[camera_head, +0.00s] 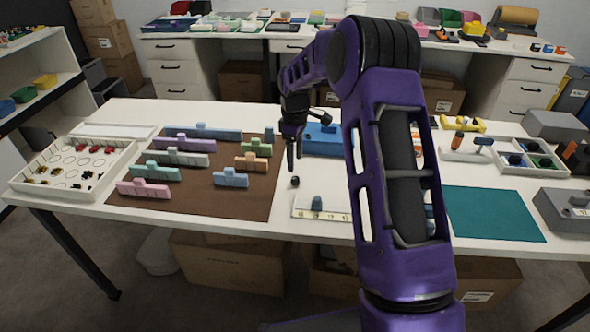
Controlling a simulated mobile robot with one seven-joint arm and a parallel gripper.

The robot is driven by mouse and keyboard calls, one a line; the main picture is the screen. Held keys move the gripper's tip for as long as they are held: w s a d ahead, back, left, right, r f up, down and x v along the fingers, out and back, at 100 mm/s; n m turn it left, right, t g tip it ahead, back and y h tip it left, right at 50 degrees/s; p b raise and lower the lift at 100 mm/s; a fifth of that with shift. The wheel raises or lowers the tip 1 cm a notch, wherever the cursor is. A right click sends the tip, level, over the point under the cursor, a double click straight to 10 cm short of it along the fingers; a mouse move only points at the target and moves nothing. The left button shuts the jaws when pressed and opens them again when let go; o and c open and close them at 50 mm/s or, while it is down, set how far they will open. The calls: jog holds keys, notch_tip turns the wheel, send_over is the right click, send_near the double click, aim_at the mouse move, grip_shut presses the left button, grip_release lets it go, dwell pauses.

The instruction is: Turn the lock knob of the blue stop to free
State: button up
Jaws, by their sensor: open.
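A small dark blue stop (317,203) stands on a pale strip with printed marks (335,213) near the table's front edge. A small black knob-like piece (295,181) sits just left of and behind it; I cannot tell whether it belongs to the stop. My gripper (293,160) is open and points down, above and behind the black piece, apart from it. The lock knob's setting is too small to read. My purple arm hides the right end of the strip, where part of another blue piece (430,218) shows.
A brown mat (225,200) with several coloured blocks lies left. A blue box (322,140) stands behind the gripper. A teal mat (490,213) lies clear at right, next to a grey box (566,208). A white tray (75,165) stands far left.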

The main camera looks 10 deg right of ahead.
notch_tip(320, 180, up, 10)
jog(key=shift+r+p, duration=0.2)
jog(key=shift+p, duration=0.25)
